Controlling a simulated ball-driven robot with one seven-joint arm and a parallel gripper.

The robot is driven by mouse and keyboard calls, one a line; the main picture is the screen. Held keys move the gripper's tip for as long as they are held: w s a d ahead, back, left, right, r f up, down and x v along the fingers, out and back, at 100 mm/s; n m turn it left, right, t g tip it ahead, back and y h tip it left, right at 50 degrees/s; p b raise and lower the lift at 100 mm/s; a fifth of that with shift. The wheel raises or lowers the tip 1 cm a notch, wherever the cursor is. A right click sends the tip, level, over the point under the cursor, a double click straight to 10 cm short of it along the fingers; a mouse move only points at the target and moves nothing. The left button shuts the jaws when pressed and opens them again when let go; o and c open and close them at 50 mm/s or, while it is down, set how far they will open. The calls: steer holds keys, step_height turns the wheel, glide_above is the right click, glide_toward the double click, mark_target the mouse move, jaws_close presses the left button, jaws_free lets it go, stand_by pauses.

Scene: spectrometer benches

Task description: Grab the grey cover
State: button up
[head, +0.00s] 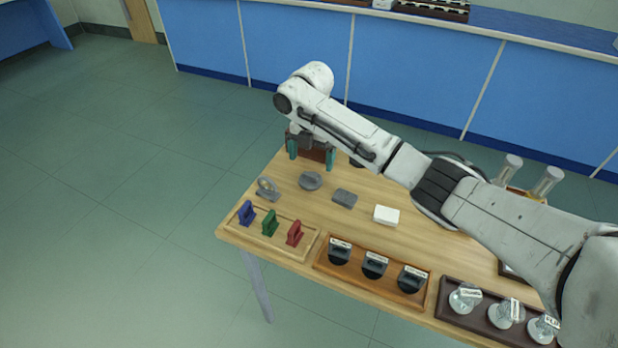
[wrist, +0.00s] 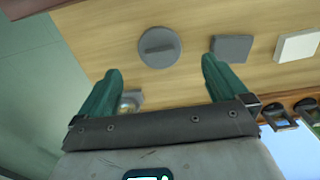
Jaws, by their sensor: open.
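A round grey cover (head: 311,181) with a raised bar across its top lies flat on the wooden table. It also shows in the wrist view (wrist: 159,47), ahead of the space between my fingertips. My gripper (head: 311,155) has teal fingers spread apart with nothing between them. In the head view it is above the table's far left part, just beyond the cover and apart from it. The fingers also show in the wrist view (wrist: 160,68). A flat grey rectangular block (head: 344,198) lies right of the cover.
A white block (head: 386,215) lies further right. A small grey stand (head: 267,189) is left of the cover. A wooden tray (head: 262,240) with blue, green and red pieces, an orange-brown tray (head: 372,283) with black-based items, and a dark tray (head: 480,321) with flasks line the near edge.

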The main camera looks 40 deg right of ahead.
mark_target(311, 174)
steer(key=shift+a+f, duration=0.15)
steer(key=shift+f, duration=3.25)
steer(key=shift+c, duration=0.4)
steer(key=c, duration=1)
